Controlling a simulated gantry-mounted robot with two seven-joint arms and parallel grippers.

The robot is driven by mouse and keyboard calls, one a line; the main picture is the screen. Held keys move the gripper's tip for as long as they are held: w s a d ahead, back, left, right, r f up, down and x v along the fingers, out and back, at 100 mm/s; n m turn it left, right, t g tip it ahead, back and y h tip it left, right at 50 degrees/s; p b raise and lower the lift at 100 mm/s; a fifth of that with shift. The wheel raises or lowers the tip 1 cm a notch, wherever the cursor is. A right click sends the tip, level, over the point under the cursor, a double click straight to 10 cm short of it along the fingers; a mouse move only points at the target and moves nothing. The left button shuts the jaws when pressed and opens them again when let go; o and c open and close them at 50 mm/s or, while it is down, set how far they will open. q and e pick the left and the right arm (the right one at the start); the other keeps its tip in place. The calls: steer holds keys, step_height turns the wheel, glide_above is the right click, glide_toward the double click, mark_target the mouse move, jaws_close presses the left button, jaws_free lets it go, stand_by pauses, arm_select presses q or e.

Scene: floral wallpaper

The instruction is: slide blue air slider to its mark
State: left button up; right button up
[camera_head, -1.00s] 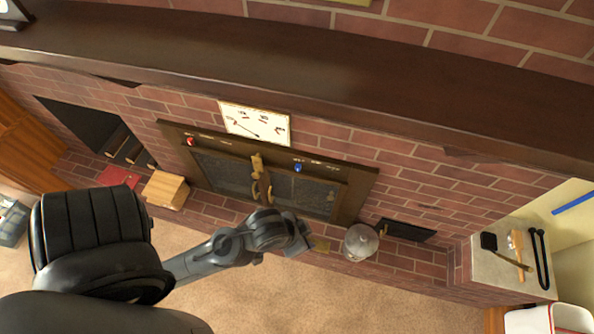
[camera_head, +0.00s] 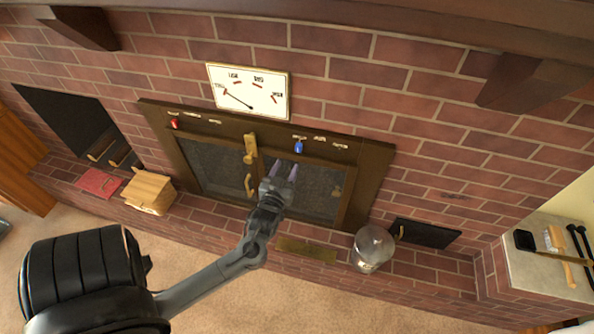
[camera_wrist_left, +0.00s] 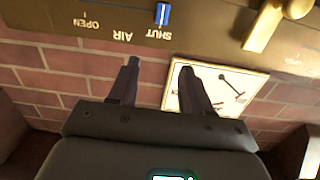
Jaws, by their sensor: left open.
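The small blue air slider (camera_head: 298,146) sits on the dark top strip of the fireplace doors (camera_head: 255,125), right of the brass latch. In the left wrist view the blue slider (camera_wrist_left: 162,14) is at the end lettered SHUT. The words AIR and OPEN follow to its left, and the lettering is upside down. My left gripper (camera_head: 284,168) is open and empty, just below the slider in the head view and not touching it. Its two fingers also show in the wrist view (camera_wrist_left: 159,66), with the slider beyond their tips. My right gripper is not in view.
A red slider (camera_head: 174,123) is at the strip's left end. A brass latch (camera_head: 250,148) stands between the doors. A white gauge (camera_head: 248,90) hangs above.

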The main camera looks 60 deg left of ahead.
mark_target(298, 148)
arm_select(q)
steer(key=w+a+f+b, duration=0.1)
steer(key=w+a, duration=0.1)
steer(key=w, duration=0.1)
steer(key=w+a+f+b, duration=0.1)
steer(key=w+a+b, duration=0.1)
steer(key=w+a, duration=0.1)
steer(key=w+a+f+b, duration=0.1)
steer(key=w+a, duration=0.2)
steer(key=shift+f, duration=0.3)
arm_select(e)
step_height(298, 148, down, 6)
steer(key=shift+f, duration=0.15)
arm_select(q)
jaws_close()
